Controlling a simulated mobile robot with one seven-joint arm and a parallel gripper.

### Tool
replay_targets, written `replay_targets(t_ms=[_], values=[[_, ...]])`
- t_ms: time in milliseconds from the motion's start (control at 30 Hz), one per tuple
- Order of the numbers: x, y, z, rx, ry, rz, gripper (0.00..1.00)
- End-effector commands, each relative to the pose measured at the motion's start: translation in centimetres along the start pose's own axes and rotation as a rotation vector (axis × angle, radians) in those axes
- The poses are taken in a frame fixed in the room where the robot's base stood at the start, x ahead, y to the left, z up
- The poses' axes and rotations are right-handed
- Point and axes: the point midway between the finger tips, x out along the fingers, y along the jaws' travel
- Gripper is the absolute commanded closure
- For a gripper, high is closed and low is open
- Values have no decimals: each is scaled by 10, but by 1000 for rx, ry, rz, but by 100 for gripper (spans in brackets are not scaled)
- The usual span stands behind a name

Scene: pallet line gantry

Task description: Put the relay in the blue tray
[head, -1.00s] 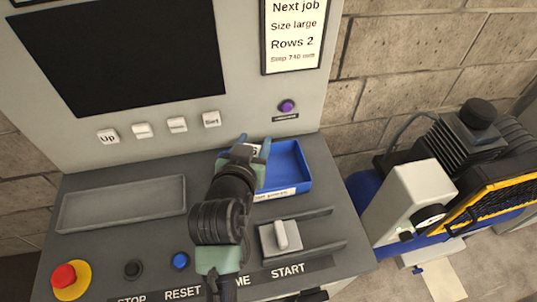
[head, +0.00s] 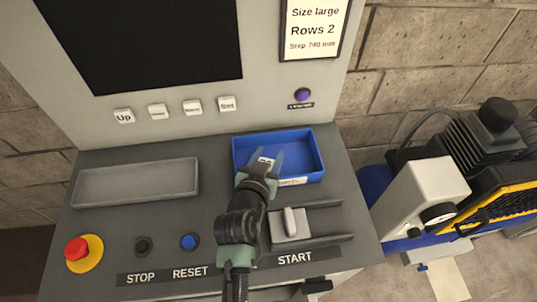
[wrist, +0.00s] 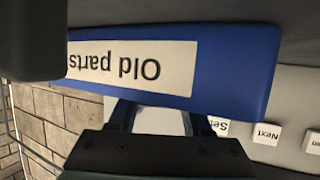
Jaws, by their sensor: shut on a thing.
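The blue tray (head: 308,145) sits on the grey console, and its front label is partly visible in the head view. In the wrist view the tray wall (wrist: 232,75) is close, with an upside-down "Old parts" label. My gripper (head: 265,160) is at the tray's front left part, its fingertips over the tray's inside in the picture. It is shut on the relay (head: 265,163), a small pale block with dark marks. The relay also shows in the wrist view (wrist: 160,121) between the fingers, partly hidden. I cannot tell whether the relay touches the tray floor.
A grey empty tray (head: 137,182) lies at the left of the console. A red stop button (head: 77,250), a blue button (head: 189,241) and a lever switch (head: 290,224) between two rails are in front. The upright panel (head: 190,130) stands behind.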

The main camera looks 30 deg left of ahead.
Motion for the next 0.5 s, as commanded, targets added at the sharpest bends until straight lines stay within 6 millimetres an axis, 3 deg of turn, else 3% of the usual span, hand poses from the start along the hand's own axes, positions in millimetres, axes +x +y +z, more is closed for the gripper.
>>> replay_targets(t_ms=[167,200,300,333,500], values=[[2,0,4,0,0,0,100],[1,0,2,0,0,0,44],[1,0,2,0,0,0,26],[1,0,2,0,0,0,21],[1,0,2,0,0,0,21]])
